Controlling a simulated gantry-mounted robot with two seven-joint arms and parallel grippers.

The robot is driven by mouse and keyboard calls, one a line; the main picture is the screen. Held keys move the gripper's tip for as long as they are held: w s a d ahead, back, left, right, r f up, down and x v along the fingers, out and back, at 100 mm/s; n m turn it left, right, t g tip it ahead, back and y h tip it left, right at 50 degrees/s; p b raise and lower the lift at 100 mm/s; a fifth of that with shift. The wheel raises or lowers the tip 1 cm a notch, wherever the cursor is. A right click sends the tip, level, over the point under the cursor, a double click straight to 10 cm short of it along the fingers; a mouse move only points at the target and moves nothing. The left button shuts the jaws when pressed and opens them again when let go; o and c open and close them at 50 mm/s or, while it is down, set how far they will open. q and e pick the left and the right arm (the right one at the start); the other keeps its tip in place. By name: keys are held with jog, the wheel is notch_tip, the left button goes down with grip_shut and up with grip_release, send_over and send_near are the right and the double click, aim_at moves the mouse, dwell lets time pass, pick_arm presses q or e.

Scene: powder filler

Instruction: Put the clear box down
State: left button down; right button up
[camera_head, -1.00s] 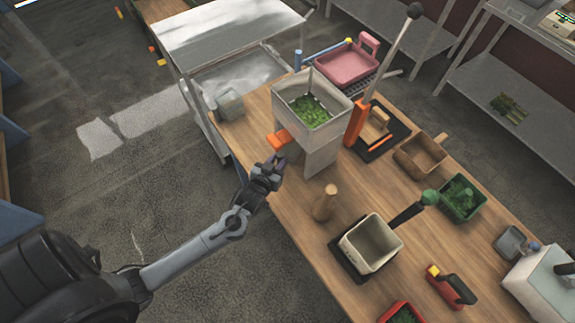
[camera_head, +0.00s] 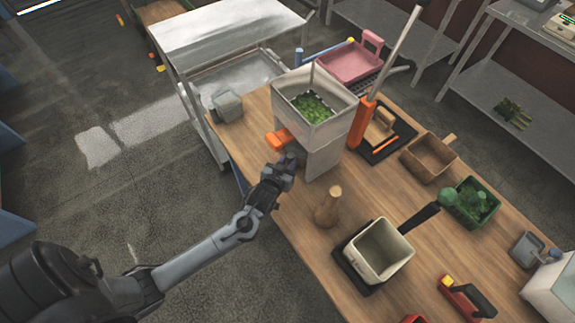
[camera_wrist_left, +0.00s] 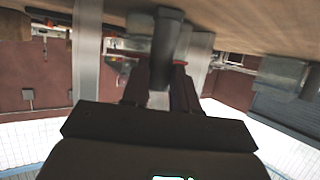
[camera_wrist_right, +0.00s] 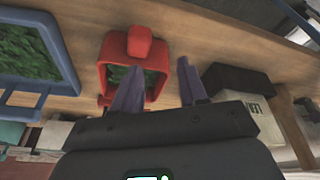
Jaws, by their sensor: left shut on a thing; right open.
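A cloudy grey, see-through box (camera_head: 227,105) stands on the far left corner of the wooden table in the head view. I take it to be the clear box. My left gripper (camera_head: 284,172) is to its lower right, apart from it, close to the base of the white filler (camera_head: 323,158). In the left wrist view the jaws (camera_wrist_left: 160,90) are shut on a dark grey thing (camera_wrist_left: 167,38), which I cannot identify. My right gripper (camera_wrist_right: 160,80) is open in the right wrist view, above a red container (camera_wrist_right: 157,84) with green contents, and is outside the head view.
The filler holds green stuff and has an orange handle (camera_head: 278,139) near my left gripper. A wooden bottle (camera_head: 328,208) and a cream bin (camera_head: 379,251) stand nearby. A metal cart (camera_head: 220,35) is beyond the table. Some bare tabletop (camera_head: 262,115) lies beside the box.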

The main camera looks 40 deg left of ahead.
pick_arm(q)
jog(key=c, duration=1.3)
grip_release()
jog(key=o, duration=0.4)
jog(key=shift+o, duration=0.2)
jog(key=shift+r, duration=0.1)
